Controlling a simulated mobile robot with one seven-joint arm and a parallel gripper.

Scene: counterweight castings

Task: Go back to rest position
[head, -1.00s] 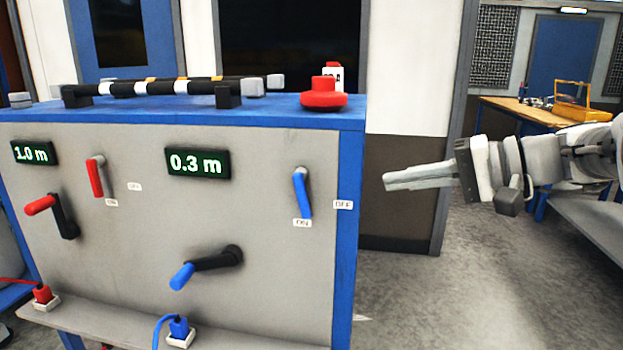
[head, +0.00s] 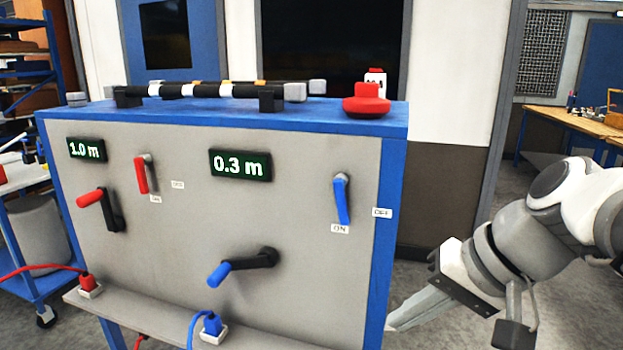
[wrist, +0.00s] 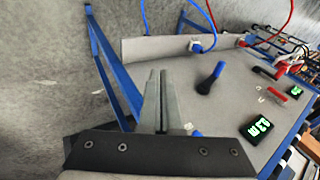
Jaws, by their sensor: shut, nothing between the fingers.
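My gripper (head: 412,312) is at the lower right in the head view, just right of the cabinet's blue corner post, pointing down and left. Its fingers are together and empty; they also show in the wrist view (wrist: 163,100). The grey control cabinet (head: 310,290) stands in front of me. It carries a red crank (head: 100,205), a blue crank (head: 240,265), a red switch lever (head: 141,175) and a blue switch lever (head: 342,200), which hangs near its ON label. The displays read 1.0 m (head: 86,150) and 0.3 m (head: 240,165).
Red (head: 88,283) and blue (head: 212,325) plugs sit on the front ledge. A blue cart (head: 40,260) stands at left, a wooden workbench (head: 570,122) at back right.

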